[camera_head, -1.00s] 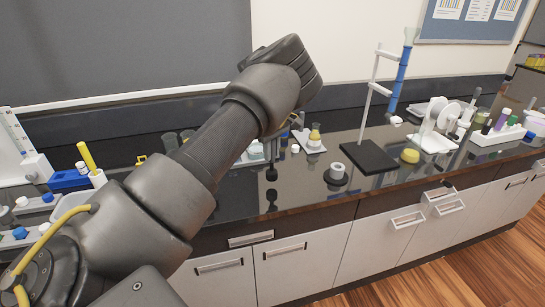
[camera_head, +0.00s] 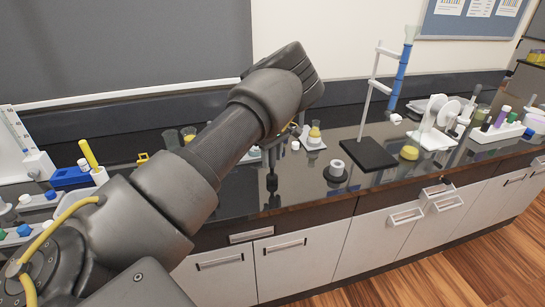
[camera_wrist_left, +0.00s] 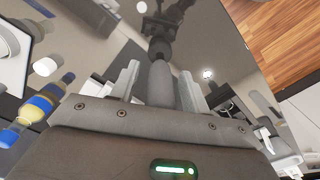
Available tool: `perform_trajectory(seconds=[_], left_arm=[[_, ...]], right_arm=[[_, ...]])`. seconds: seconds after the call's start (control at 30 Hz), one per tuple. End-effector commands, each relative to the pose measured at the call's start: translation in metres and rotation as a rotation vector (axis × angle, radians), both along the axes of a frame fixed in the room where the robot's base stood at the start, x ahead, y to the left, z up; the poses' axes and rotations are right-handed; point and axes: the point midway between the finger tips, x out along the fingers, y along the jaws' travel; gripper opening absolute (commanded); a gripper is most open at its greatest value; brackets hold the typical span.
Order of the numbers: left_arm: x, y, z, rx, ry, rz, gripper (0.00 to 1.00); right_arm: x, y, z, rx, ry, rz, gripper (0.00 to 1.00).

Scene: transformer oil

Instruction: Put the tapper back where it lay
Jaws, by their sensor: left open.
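The tapper (camera_wrist_left: 161,92) is a grey rod with a dark end in the left wrist view. It lies between the two fingers of my left gripper (camera_wrist_left: 161,72), which are open with a finger on each side of it. In the head view the tapper's dark lower end (camera_head: 272,182) shows below my left wrist, down at the glossy black bench top, where it merges with its reflection. My forearm hides the upper tapper and the fingers there. I cannot tell if a finger still touches it.
The bench (camera_head: 305,185) is dark and reflective. A white-and-black ring-shaped item (camera_head: 336,171) and a stand with a black base (camera_head: 369,153) are to the right. A small flask (camera_head: 314,135) stands behind. A blue rack (camera_head: 72,178) is at left.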

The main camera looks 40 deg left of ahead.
Motion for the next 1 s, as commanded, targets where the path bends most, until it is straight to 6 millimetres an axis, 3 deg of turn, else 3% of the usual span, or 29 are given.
perform_trajectory(seconds=[0.27,0.73,1.0], left_arm=[[0.001,0.000,0.016,0.001,-0.003,0.000,0.46],[0.001,0.002,0.108,0.001,-0.003,0.000,0.46],[0.000,0.001,0.124,0.001,0.000,-0.001,0.46]], right_arm=[[0.000,0.000,-0.005,0.000,0.000,0.000,0.53],[0.000,0.000,-0.023,0.000,0.000,0.000,0.53],[0.000,0.002,-0.024,0.002,-0.001,-0.001,0.53]])
